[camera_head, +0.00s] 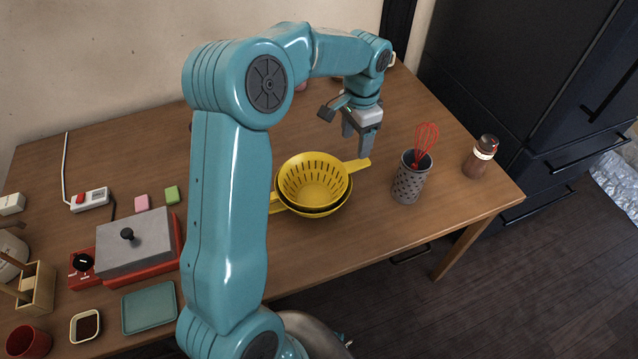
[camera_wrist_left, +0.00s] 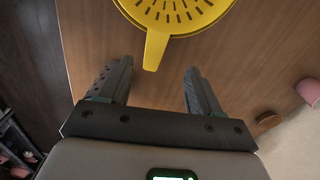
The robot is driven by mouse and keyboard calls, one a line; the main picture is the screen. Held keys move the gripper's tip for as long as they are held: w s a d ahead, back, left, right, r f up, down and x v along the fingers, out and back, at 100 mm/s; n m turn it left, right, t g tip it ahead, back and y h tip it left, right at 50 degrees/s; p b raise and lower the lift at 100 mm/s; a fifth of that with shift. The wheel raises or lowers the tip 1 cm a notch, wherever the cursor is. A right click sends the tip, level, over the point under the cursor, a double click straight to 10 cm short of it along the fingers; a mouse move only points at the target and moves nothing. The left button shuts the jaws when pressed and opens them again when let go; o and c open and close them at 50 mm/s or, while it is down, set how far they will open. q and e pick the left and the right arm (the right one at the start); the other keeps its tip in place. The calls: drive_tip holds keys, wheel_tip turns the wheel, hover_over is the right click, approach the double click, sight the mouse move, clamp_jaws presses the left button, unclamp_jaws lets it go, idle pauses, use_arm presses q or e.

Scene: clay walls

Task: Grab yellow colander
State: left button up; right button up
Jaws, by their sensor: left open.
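The yellow colander (camera_head: 311,178) sits in another bowl-shaped vessel on the wooden table. One handle points right toward my left gripper; part of its left side is hidden behind my left arm. My left gripper (camera_head: 362,146) is open and empty, above the right handle, fingers pointing down. In the left wrist view the colander (camera_wrist_left: 178,12) is at the top. Its handle (camera_wrist_left: 156,48) points toward the gap between the open fingers (camera_wrist_left: 152,82) and is not between them. My right gripper is not in view.
A grey perforated holder (camera_head: 409,182) with a red whisk (camera_head: 425,140) stands right of the colander. A pepper mill (camera_head: 481,157) is near the right edge. A red-based grill (camera_head: 137,243) and a teal tray (camera_head: 149,307) are left. The table front is clear.

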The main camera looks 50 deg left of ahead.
sight(354, 164)
use_arm(q)
drive_tip(key=f, duration=0.5)
drive_tip(key=shift+w+d, duration=0.1)
drive_tip(key=shift+d, duration=0.1)
drive_tip(key=shift+s+f, duration=0.2)
drive_tip(key=shift+f, duration=0.3)
wheel_tip(354, 164, down, 5)
drive_tip(key=shift+s+d+r, duration=0.1)
drive_tip(key=shift+r, duration=0.05)
clamp_jaws()
